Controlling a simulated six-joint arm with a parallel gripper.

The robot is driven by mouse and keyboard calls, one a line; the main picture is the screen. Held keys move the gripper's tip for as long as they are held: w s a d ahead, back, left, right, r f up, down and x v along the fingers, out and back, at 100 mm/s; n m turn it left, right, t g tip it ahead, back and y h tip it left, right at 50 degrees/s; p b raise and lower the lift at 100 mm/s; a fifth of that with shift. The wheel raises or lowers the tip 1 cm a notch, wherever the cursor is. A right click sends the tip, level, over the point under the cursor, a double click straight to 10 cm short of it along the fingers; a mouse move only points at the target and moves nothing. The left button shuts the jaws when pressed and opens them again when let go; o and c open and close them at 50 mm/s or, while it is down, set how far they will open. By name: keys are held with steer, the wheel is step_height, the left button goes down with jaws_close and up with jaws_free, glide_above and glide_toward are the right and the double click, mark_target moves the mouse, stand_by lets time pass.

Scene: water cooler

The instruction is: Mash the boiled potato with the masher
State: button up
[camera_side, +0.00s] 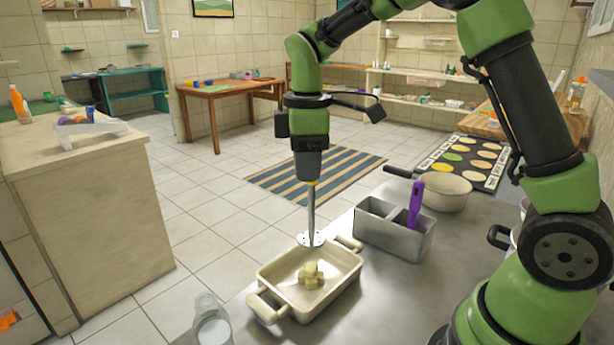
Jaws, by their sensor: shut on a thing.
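My gripper (308,143) points down and is shut on the handle of the masher (311,207). The masher has a metal shaft and a round, perforated plate at its lower end, and hangs upright. Its plate appears over the far rim of the beige baking dish (277,299); I cannot tell its exact height. The pale yellow boiled potato (311,276) lies in the dish as a small heap of chunks, in front of and below the plate. The plate appears apart from the potato. The fingertips are partly hidden against the handle.
A grey metal container with compartments (376,237) stands right of the dish, holding a purple-handled utensil (415,200). A beige pan (441,189) is behind it. A clear glass or bottle (212,322) stands at front left. The grey counter (385,310) is clear right of the dish.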

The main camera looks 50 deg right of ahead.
mark_target(307, 184)
steer(key=shift+r, duration=0.85)
steer(key=shift+f, duration=3.6)
steer(key=shift+r, duration=3.55)
